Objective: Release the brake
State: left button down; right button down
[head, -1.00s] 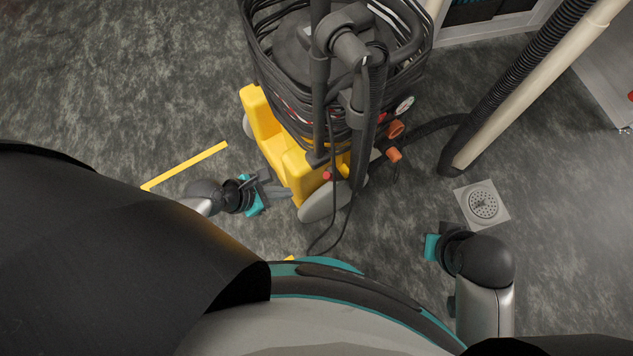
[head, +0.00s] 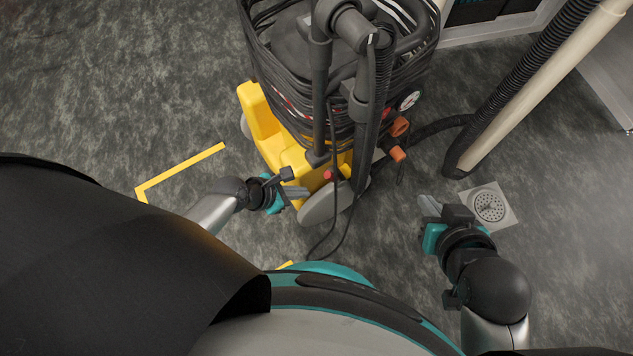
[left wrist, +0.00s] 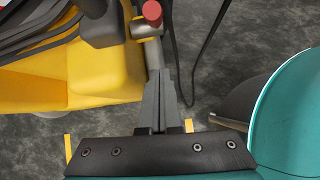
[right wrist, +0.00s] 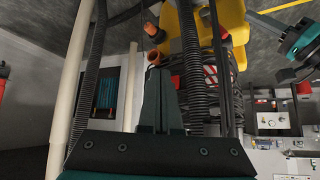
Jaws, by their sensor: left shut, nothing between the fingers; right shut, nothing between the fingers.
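The yellow wheeled machine (head: 262,122) stands on the floor in the middle of the head view. A lever with a red knob (head: 328,174) sits low on its near side; the knob shows at the top of the left wrist view (left wrist: 152,12). I cannot tell from its look whether the brake is on. My left gripper (head: 302,192) is shut and empty beside the yellow base, its tips just short of the red knob in the left wrist view. My right gripper (head: 427,202) is shut and empty above the floor, apart from the machine on its right.
Black hose and cable coils wrap the machine's upper part. Orange fittings (head: 398,154) and a gauge (head: 410,100) stick out on its right. A beige pipe (head: 530,90) stands further right, near a floor drain (head: 489,206). Yellow tape (head: 180,167) marks the floor at left.

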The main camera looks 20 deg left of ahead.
aim_at(326, 175)
pick_arm(q)
jog(key=shift+w+d+r+b, duration=0.2)
jog(key=shift+w+d+b, duration=0.25)
jog(key=shift+w+d, duration=0.4)
jog(key=shift+w+d+r+b, duration=0.15)
jog(key=shift+w+d+b, duration=0.25)
jog(key=shift+w+d, duration=0.4)
pick_arm(e)
jog(key=shift+w+a+r+t+y, duration=0.1)
jog(key=shift+w+a+t+y, duration=0.2)
jog(key=shift+a+t, duration=0.3)
jog(key=shift+w+a+r+t+y, duration=0.15)
jog(key=shift+w+a+t+y, duration=0.15)
jog(key=shift+a+t, duration=0.25)
jog(key=shift+w+a+r+t+y, duration=0.1)
jog(key=shift+w+a+t+y, duration=0.3)
jog(key=shift+a, duration=0.35)
jog(key=shift+s, duration=0.1)
